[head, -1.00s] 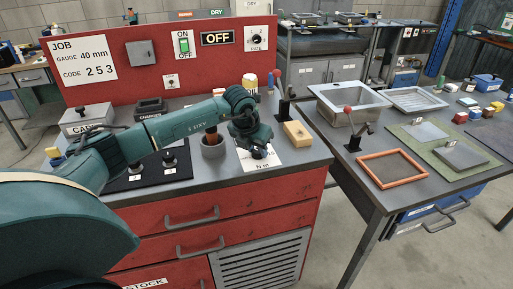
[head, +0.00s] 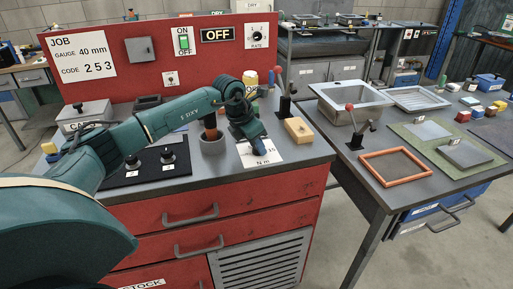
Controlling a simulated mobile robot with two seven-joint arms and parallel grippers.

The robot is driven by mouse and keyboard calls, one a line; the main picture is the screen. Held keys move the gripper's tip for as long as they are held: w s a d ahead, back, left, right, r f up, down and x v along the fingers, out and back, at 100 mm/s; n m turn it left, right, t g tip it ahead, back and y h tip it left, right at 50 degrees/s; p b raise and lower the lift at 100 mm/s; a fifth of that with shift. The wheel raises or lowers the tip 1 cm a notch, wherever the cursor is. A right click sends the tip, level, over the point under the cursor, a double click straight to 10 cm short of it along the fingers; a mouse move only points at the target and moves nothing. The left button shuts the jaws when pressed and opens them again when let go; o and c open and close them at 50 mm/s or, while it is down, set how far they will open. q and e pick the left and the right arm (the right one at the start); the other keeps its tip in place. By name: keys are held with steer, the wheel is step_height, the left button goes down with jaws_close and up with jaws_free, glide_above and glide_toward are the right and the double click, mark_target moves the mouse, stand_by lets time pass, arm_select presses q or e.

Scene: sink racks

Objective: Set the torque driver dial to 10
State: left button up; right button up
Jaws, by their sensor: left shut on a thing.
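My left arm reaches across the red workbench. Its gripper (head: 259,148) points down at the white dial card (head: 273,155), marked "N m" at its front edge. The gripper is shut on the torque driver dial, which the fingers and wrist hide almost fully. A number ending the scale, seemingly 15, shows at the card's right side. The other numbers and the pointer are hidden, so I cannot read the setting. My right gripper is not in view.
A grey cup (head: 212,143) with a brown-handled tool stands just left of the gripper. A wooden block (head: 299,130) and a red-knobbed lever (head: 282,92) stand to the right. A black panel with two knobs (head: 150,165) lies left. The job sign (head: 82,58) reads 40 mm, code 253.

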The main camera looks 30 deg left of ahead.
arm_select(q)
steer(key=shift+m+h+b, duration=0.3)
steer(key=shift+m+h, duration=0.1)
steer(key=shift+m, duration=0.5)
steer(key=m, duration=0.2)
steer(key=m+g+h+b, duration=0.1)
steer(key=shift+w+a+m, duration=0.15)
steer(key=shift+m, duration=0.25)
steer(key=shift+m+g, duration=0.3)
steer(key=shift+m, duration=0.2)
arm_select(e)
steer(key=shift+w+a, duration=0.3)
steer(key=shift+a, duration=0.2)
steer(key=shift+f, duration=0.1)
arm_select(q)
steer(key=o, duration=1)
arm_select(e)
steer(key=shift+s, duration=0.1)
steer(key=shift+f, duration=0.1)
arm_select(q)
steer(key=b+v, duration=0.1)
steer(key=v, duration=1.2)
steer(key=shift+w+a+r, duration=0.1)
steer(key=shift+w+a, duration=0.05)
steer(key=shift+a, duration=0.05)
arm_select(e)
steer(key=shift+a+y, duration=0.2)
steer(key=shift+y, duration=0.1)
